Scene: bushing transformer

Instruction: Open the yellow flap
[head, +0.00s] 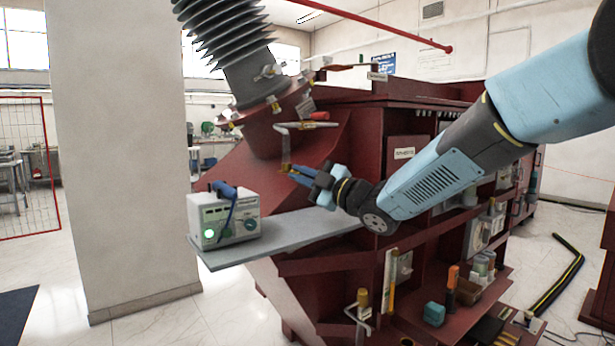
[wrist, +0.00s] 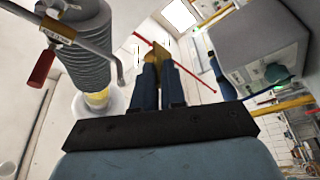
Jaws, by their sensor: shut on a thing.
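My gripper (head: 290,171) reaches in from the right, below the tilted bushing and above the grey shelf. Its blue fingers are shut on a small upright yellow piece (head: 286,157), which looks like the yellow flap. In the wrist view, my gripper (wrist: 160,62) has its two fingers close together, with the yellow flap (wrist: 166,50) at their tips. The fingers partly hide it, so how far it is open cannot be told. A bent metal rod (head: 282,132) is just above the piece, and a red handle (wrist: 43,66) shows in the wrist view.
A grey instrument box (head: 224,216) with a green light and a blue clamp stands on the grey shelf (head: 290,236). The ribbed bushing (head: 225,35) rises above the dark red transformer (head: 300,270). A white pillar (head: 118,150) stands at left. Tools lie on the lower ledge.

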